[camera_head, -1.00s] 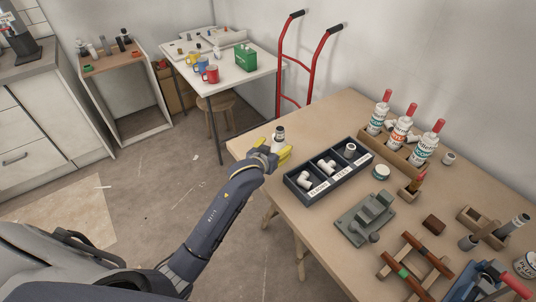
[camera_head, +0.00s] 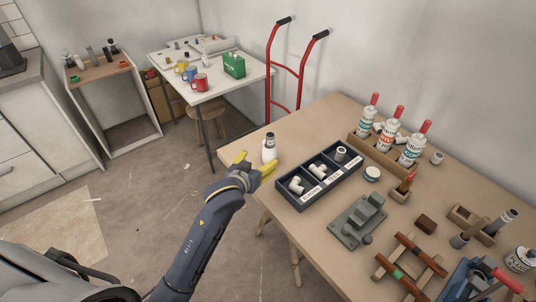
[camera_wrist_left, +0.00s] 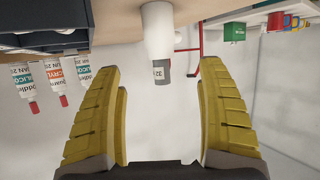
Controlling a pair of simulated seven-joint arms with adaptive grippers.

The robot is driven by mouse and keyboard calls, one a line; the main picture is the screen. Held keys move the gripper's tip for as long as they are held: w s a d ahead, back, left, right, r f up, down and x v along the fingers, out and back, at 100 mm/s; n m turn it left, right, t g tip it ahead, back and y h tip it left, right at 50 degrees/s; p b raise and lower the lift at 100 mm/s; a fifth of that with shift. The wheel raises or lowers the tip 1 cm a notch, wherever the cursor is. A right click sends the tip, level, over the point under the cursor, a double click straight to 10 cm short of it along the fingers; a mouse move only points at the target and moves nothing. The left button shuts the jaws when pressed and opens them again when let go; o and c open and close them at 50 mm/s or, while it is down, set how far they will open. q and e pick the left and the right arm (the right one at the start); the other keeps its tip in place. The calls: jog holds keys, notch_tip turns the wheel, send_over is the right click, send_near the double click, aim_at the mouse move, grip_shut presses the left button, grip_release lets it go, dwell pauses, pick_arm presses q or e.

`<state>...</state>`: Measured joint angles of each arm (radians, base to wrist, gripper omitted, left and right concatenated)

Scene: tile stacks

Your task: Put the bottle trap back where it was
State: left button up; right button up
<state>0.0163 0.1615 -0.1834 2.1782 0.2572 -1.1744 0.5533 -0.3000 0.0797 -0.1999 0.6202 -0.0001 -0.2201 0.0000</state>
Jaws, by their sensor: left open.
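The bottle trap (camera_head: 269,151), white with a dark grey end on top, stands upright on the workbench, left of the dark parts tray (camera_head: 293,203). In the left wrist view the bottle trap (camera_wrist_left: 158,32) appears upside down, ahead of and between the yellow fingers. My left gripper (camera_head: 256,165) is open and empty, just in front of the trap; its spread fingers also show in the left wrist view (camera_wrist_left: 162,78). The tray has three labelled compartments with white pipe fittings in them. My right gripper is not in view.
Sealant bottles (camera_head: 388,135) stand in a wooden holder (camera_head: 373,148) at the back. A grey-green vise-like tool (camera_head: 358,222), a wooden frame with red-brown bars (camera_head: 410,262) and a small round tub (camera_head: 372,173) lie right of the tray. Bare bench lies behind the trap.

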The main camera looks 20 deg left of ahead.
aim_at(267, 157)
pick_arm(q)
jog(key=s+m, duration=0.3)
jog(key=m, duration=1.5)
jog(key=s+m, duration=0.2)
jog(key=m, duration=1.6)
jog(key=x, duration=1.7)
jog(key=shift+a+f, duration=0.15)
jog(key=shift+f, duration=0.15)
